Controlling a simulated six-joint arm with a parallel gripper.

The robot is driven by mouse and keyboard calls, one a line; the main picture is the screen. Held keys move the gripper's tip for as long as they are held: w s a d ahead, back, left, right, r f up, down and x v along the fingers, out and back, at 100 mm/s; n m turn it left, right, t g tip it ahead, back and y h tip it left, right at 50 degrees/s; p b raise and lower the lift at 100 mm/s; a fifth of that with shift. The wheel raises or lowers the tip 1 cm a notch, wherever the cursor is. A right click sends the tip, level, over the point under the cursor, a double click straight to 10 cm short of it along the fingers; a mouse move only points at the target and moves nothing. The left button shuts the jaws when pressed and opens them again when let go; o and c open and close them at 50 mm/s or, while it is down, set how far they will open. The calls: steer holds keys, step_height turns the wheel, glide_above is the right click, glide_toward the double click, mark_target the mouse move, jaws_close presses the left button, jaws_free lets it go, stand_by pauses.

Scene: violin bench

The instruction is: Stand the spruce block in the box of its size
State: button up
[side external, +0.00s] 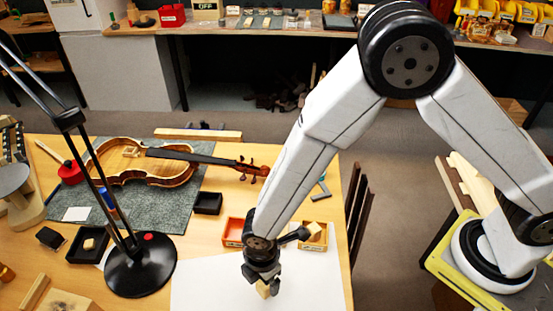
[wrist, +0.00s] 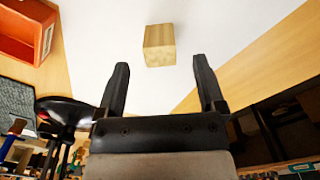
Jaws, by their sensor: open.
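A pale wooden block (side external: 264,290), likely the spruce block, is on the white sheet under my gripper (side external: 262,275). In the wrist view my gripper (wrist: 160,70) is open, and the block (wrist: 159,45) lies just past the fingertips, roughly centred between them and not gripped. An orange-red box (side external: 232,233) is behind my gripper, partly hidden by my arm; it also shows at the wrist view's top left (wrist: 20,42). A wooden box (side external: 312,244) to its right has a block (side external: 315,231) in it. A black box (side external: 207,209) looks empty.
Another black box (side external: 72,251) at left holds a small block (side external: 89,244). A black lamp (side external: 140,264) stands in front of the violin (side external: 150,170) on a grey mat (side external: 205,180). The white sheet (side external: 215,285) is clear around the block.

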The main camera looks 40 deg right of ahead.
mark_target(264, 286)
steer(key=shift+f, duration=2.1)
jaws_close()
